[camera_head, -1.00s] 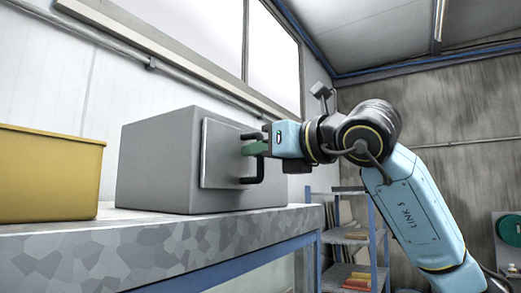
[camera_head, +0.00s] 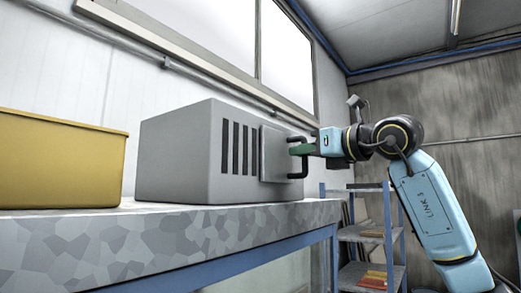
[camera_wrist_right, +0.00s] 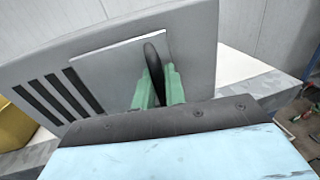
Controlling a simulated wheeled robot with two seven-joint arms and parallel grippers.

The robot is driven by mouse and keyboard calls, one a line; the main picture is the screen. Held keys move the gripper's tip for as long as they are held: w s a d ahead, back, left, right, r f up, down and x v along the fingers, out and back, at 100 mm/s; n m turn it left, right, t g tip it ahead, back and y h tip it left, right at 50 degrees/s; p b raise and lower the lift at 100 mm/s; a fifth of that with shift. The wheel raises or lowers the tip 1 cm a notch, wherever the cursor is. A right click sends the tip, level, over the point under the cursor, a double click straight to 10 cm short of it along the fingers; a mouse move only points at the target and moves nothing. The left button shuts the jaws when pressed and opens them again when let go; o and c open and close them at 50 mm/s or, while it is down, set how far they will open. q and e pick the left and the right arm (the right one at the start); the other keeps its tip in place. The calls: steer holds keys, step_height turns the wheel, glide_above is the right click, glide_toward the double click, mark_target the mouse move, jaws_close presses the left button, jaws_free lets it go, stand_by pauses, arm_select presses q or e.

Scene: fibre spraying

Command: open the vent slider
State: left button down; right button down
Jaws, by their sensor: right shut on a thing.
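The grey vent box (camera_head: 165,155) stands on the speckled bench. Its slider plate (camera_head: 274,155) sits at the right part of the front face, with dark vent slots (camera_head: 237,148) uncovered to its left. The slots also show in the right wrist view (camera_wrist_right: 58,97). My right gripper (camera_head: 302,149) is shut on the slider's black handle (camera_head: 296,173). In the right wrist view its green fingers (camera_wrist_right: 158,88) stand either side of the dark handle (camera_wrist_right: 153,62). My left gripper is not in view.
A yellow bin (camera_head: 60,160) stands on the bench (camera_head: 200,235) left of the box. A metal shelf (camera_head: 362,232) stands beyond the bench's right end. A window and wall lie behind the box.

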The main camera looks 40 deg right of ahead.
steer(key=shift+w+d, duration=0.1)
steer(key=shift+d, duration=0.25)
steer(key=c, duration=1.6)
jaws_free()
steer(key=shift+o, duration=0.2)
steer(key=s+d+b, duration=0.1)
steer(key=s+b, duration=0.1)
steer(key=s, duration=1.1)
steer(key=shift+s+d, duration=0.2)
